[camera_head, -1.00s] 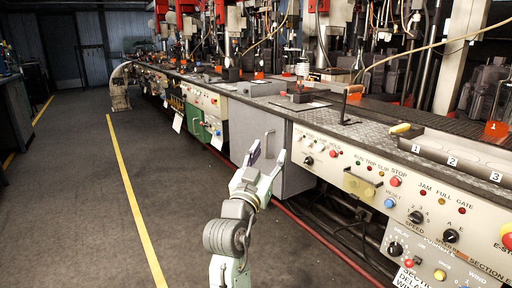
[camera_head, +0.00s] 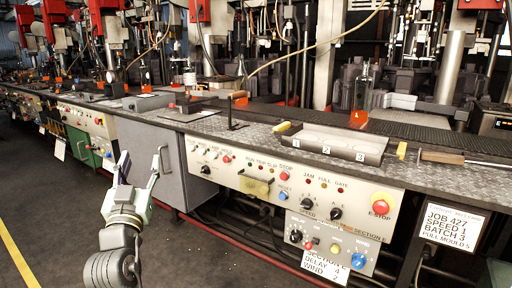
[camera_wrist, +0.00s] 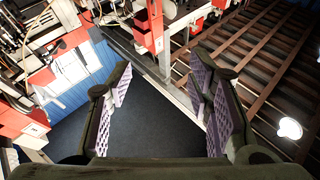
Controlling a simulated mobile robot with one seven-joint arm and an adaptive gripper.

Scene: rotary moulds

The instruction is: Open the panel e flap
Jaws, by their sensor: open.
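The long cream control panel (camera_head: 230,171) runs along the front of the bench, with a smaller lower panel marked SECTION E (camera_head: 325,246) beneath it. A small yellowish see-through flap (camera_head: 256,187) sits on the long panel's face below the trip and slip lamps; it looks closed. My gripper (camera_head: 141,168) is open and empty, pointing up, left of the panel and in front of a grey cabinet door. The wrist view shows its two padded fingers (camera_wrist: 165,98) spread apart with nothing between them. The flap is not seen in the wrist view.
The grey cabinet door (camera_head: 182,168) stands left of the panel. A numbered tray (camera_head: 330,141), a yellow-handled tool (camera_head: 281,128) and a bottle (camera_head: 361,90) are on the bench top. A red emergency stop (camera_head: 380,206) juts out at right. The floor in front is clear.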

